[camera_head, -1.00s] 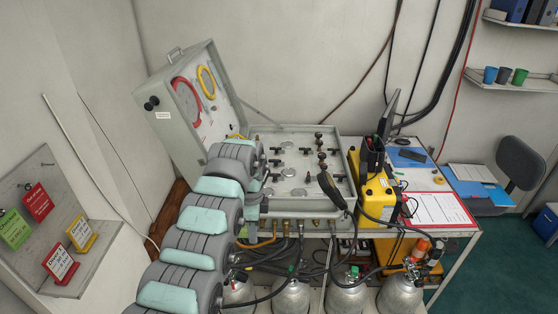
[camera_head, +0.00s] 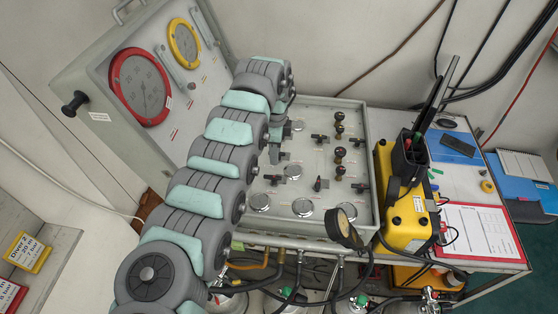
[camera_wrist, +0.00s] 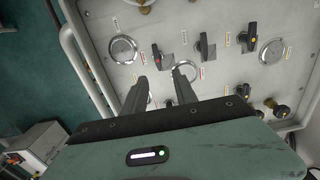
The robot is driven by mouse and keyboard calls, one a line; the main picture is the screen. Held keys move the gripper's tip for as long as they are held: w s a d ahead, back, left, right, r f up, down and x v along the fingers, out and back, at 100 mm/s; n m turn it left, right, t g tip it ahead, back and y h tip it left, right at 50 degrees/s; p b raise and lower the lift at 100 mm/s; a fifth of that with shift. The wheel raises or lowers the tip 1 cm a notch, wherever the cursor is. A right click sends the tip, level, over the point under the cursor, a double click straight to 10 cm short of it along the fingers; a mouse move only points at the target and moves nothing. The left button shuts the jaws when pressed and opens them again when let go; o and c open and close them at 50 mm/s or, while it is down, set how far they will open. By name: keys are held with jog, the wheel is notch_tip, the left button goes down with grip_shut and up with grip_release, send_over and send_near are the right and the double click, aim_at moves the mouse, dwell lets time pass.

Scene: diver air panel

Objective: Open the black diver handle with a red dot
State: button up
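The open grey panel case (camera_head: 372,165) holds several small black handles on its face. In the wrist view, one black handle (camera_wrist: 157,57) with a small reddish mark is just beyond my fingertips. Two more black handles (camera_wrist: 204,46) and (camera_wrist: 251,38) stand to its right and seem to carry orange marks. In the head view, a black handle (camera_head: 318,184) near the panel's middle seems to have a red spot. My gripper (camera_wrist: 161,77) is open and empty over the panel, its fingers apart and touching no handle that I can make out. My arm hides the panel's left part in the head view.
Round metal caps (camera_head: 303,208) and dark knobs (camera_head: 340,152) stand among the handles. A yellow case (camera_head: 404,215) stands close on the right. The raised lid with a red gauge (camera_head: 140,87) is at left.

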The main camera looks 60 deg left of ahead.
aim_at(275, 177)
jog(key=f, duration=1)
jog(key=shift+s+d+f, duration=0.1)
jog(key=shift+s+d, duration=0.05)
jog(key=shift+d, duration=0.05)
jog(key=shift+c, duration=0.2)
grip_shut()
